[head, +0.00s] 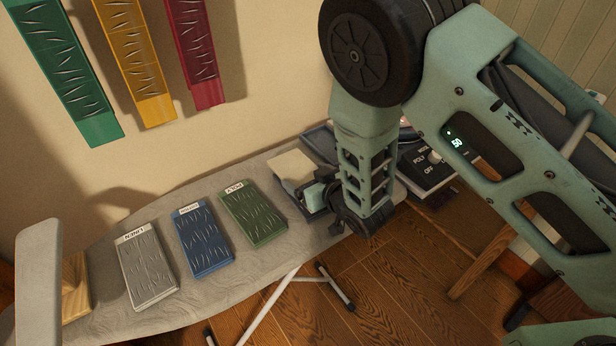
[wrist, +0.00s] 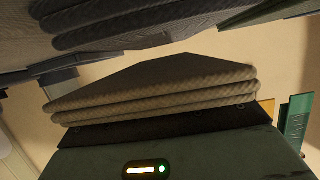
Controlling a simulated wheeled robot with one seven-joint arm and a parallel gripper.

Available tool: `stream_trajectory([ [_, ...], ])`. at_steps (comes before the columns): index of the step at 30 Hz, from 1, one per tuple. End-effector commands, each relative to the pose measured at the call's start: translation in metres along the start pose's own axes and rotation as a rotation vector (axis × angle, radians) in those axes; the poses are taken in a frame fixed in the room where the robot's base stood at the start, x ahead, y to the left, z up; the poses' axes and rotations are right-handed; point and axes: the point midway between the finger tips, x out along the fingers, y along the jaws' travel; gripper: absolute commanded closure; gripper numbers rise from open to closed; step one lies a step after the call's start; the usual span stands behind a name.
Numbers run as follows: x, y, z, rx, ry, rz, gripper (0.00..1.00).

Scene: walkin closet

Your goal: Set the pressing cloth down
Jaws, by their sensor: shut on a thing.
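The pressing cloth seems to be the cream flat piece (head: 291,166) at my gripper, above the far right part of the ironing board (head: 195,288). My gripper (head: 314,192) points down there and is shut on it, with the contact partly hidden by the gripper's own body. I cannot tell whether the cloth touches the board.
On the board lie a grey LINEN panel (head: 146,266), a blue panel (head: 202,238) and a green POLY panel (head: 253,215). A black control box (head: 428,166) stands behind my arm. Green, yellow and red strips hang on the wall. Grey board cover shows bare around the panels.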

Motion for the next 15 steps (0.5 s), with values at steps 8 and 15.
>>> stream_trajectory([
  [8,0.0013,-0.0003,0.0037,0.000,0.000,-0.001,0.06],
  [15,0.0012,-0.0002,0.0034,0.000,0.000,0.000,0.00],
])
